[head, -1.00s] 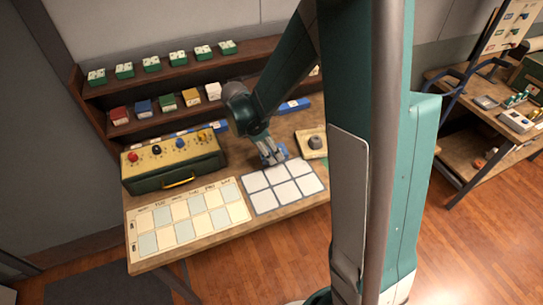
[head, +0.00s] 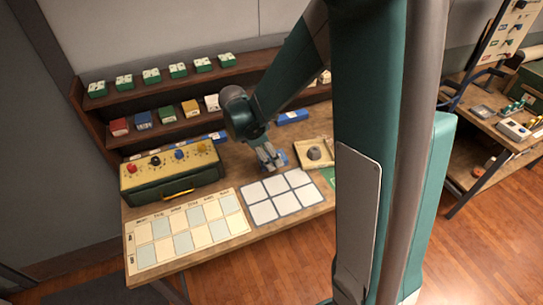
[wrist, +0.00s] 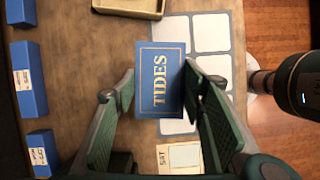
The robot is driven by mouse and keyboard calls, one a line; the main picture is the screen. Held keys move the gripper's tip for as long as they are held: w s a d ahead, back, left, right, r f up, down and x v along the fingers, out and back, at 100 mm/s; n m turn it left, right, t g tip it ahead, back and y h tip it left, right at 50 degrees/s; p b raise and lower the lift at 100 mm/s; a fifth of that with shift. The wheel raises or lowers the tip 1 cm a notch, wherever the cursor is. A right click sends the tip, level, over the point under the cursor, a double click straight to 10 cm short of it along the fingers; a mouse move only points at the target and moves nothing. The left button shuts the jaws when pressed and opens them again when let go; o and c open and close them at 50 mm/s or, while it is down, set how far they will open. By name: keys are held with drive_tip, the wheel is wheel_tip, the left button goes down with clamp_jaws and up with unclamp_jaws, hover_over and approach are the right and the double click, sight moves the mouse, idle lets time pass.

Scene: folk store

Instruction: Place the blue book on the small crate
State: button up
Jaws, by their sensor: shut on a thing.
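The blue book (wrist: 160,82), with "TIDES" on its cover, is between the two fingers of my gripper (wrist: 160,92) in the wrist view. My gripper is shut on it. In the head view, my gripper (head: 270,158) is over the table behind the white-squared mat (head: 281,196); only a little blue of the book shows there. A shallow tan tray (head: 302,163) with a grey round thing in it is just right of my gripper. I cannot tell whether this tray is the small crate; no other clear crate shows.
A green box with a yellow knobbed top (head: 170,167) stands on the table at left. A calendar sheet (head: 187,232) lies in front of it. Blue boxes (wrist: 29,92) lie along the back of the table. Shelves (head: 165,130) with small coloured boxes rise behind.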

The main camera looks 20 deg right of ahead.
drive_tip(key=shift+d, duration=0.1)
drive_tip(key=w+d+r+p, duration=0.1)
drive_tip(key=w+d+r, duration=0.2)
drive_tip(key=d, duration=0.8)
drive_tip(key=w+d+r+p, duration=0.15)
drive_tip(key=w+d, duration=0.25)
drive_tip(key=d, duration=0.7)
drive_tip(key=w+d+r, duration=0.3)
drive_tip(key=d, duration=0.9)
drive_tip(key=s+d+r, duration=0.1)
drive_tip(key=d, duration=0.7)
drive_tip(key=s+d+r+n+p, duration=0.1)
drive_tip(key=d+r, duration=0.1)
drive_tip(key=d, duration=0.5)
drive_tip(key=shift+d+r, duration=0.3)
drive_tip(key=shift+d, duration=0.1)
drive_tip(key=shift+f, duration=3.15)
drive_tip(key=shift+f, duration=0.1)
drive_tip(key=shift+f, duration=1.75)
drive_tip(key=shift+f, duration=0.25)
